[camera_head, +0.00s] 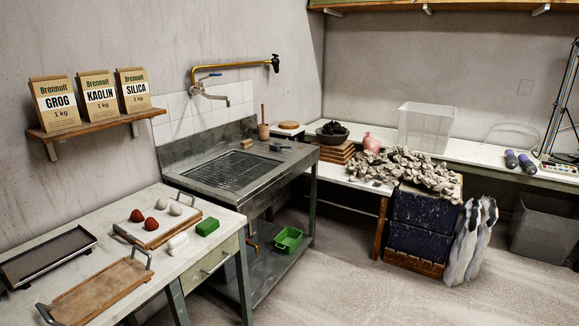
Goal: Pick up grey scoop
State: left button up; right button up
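No object in the head view is clearly recognisable as a grey scoop. A small dark grey object (280,146) lies on the right ledge of the metal sink (205,187); it is too small to tell whether it is the scoop. Neither of my grippers shows in the head view.
A green tub (288,239) sits under the sink. Floor (350,295) is clear.

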aim_at(276, 147)
jog(key=i+l+z, duration=0.15)
jog(key=i, duration=1.6)
jog(key=i+l+z, duration=0.15)
jog(key=i, duration=1.55)
